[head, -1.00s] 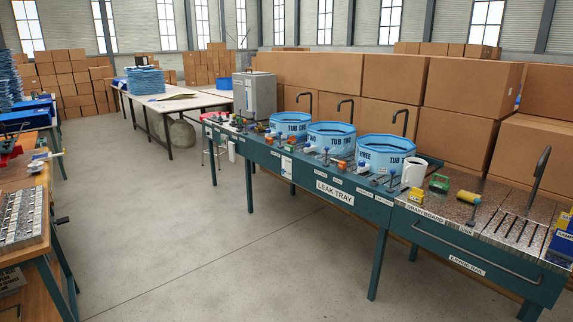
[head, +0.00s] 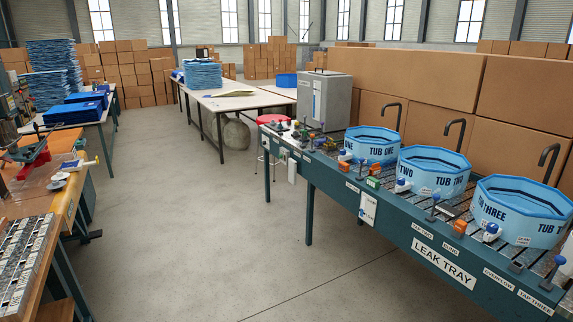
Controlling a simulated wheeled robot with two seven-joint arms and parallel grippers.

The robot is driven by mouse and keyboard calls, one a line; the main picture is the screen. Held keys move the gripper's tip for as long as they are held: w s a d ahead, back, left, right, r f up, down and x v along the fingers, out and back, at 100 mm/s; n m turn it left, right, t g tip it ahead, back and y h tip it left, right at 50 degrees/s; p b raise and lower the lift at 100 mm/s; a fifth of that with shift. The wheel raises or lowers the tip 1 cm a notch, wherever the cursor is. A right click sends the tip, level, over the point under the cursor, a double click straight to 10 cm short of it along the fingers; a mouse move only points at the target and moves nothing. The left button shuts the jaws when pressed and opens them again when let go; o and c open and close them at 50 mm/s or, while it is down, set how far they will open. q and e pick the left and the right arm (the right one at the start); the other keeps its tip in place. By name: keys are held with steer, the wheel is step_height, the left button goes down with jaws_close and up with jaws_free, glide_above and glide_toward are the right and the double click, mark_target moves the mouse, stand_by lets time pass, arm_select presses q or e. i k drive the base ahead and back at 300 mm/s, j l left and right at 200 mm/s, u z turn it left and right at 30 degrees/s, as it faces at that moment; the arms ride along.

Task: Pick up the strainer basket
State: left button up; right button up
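I cannot make out a strainer basket for certain in the head view. Several small fittings lie on the teal bench with the leak tray (head: 443,261), too small to tell apart. Three blue octagonal tubs stand along it: tub one (head: 371,146), tub two (head: 432,177) and tub three (head: 518,214). Neither of my grippers is in view.
A wooden workbench (head: 68,207) with a metal slotted tray (head: 24,262) is at the left. A white table (head: 238,102), a red stool (head: 272,119) and a grey cabinet (head: 327,100) stand farther back. Open concrete floor (head: 195,230) lies between the benches.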

mark_target(329, 143)
steer(key=i, duration=2.1)
